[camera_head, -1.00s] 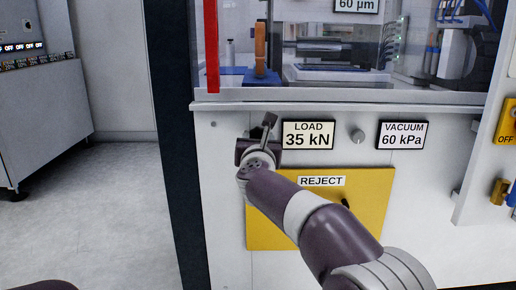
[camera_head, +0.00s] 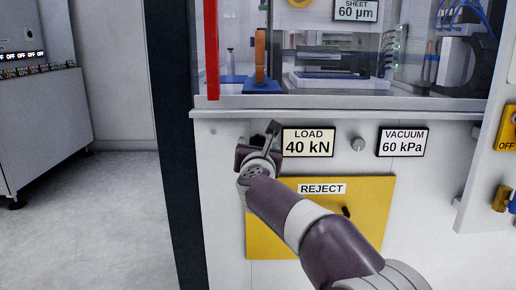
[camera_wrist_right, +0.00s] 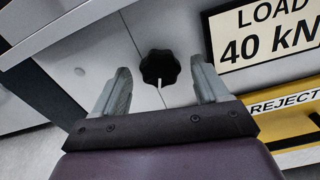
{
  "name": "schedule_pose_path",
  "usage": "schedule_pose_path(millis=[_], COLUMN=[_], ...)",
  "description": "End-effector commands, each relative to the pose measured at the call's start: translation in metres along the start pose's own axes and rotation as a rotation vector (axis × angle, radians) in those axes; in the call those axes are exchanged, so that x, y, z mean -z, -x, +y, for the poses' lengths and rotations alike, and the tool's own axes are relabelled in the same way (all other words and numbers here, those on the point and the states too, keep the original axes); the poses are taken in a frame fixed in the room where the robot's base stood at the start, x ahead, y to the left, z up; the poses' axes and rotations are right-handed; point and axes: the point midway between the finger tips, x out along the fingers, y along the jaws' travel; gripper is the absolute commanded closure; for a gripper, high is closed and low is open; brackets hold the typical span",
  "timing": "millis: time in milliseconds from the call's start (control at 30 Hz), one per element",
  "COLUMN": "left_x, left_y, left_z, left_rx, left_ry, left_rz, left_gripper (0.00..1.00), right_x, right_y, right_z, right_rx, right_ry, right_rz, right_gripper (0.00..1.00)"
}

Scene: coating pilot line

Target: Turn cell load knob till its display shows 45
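The LOAD display (camera_head: 308,142) reads 40 kN in the head view; it also shows, cut off by the edge, in the right wrist view (camera_wrist_right: 262,37). The load knob (camera_wrist_right: 160,68) is black and lobed, with a white pointer mark toward the bottom of the wrist picture. My right gripper (camera_head: 258,142) is at the panel left of the display and hides the knob in the head view. In the wrist view its two fingers (camera_wrist_right: 161,82) stand apart on either side of the knob, with a visible gap on each side. My left gripper is not in view.
A small grey knob (camera_head: 358,144) sits between the LOAD display and the VACUUM display (camera_head: 401,142), which reads 60 kPa. A yellow REJECT panel (camera_head: 365,215) lies below, partly behind my right arm. A ledge (camera_head: 430,115) runs above the displays.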

Motion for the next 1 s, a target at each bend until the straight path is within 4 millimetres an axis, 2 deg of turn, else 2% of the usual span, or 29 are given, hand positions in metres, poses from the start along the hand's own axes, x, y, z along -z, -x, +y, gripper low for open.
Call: schedule_pose_path(millis=[167,267,367,600,700,833,1000], left_x=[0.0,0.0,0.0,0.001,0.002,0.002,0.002], left_y=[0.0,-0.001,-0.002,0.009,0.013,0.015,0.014], left_z=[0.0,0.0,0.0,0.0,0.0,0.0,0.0], left_rx=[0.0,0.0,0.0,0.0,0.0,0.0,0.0], left_ry=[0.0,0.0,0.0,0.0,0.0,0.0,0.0], left_rz=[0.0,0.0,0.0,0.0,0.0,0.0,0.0], left_gripper=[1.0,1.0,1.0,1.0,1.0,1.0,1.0], right_x=[-0.001,0.0,-0.001,-0.004,-0.003,-0.001,0.0], right_y=[0.001,0.01,0.029,0.094,0.113,0.125,0.127], right_z=[0.0,0.001,0.0,0.002,0.001,0.001,0.0], right_rx=[0.0,-0.001,-0.002,-0.003,-0.003,-0.001,0.0], right_ry=[0.0,0.001,0.001,0.0,0.001,0.0,0.0], right_rz=[-0.001,0.0,-0.001,0.0,0.0,0.0,0.0], right_gripper=[0.26,0.26,0.26,0.26,0.26,0.26,0.26])
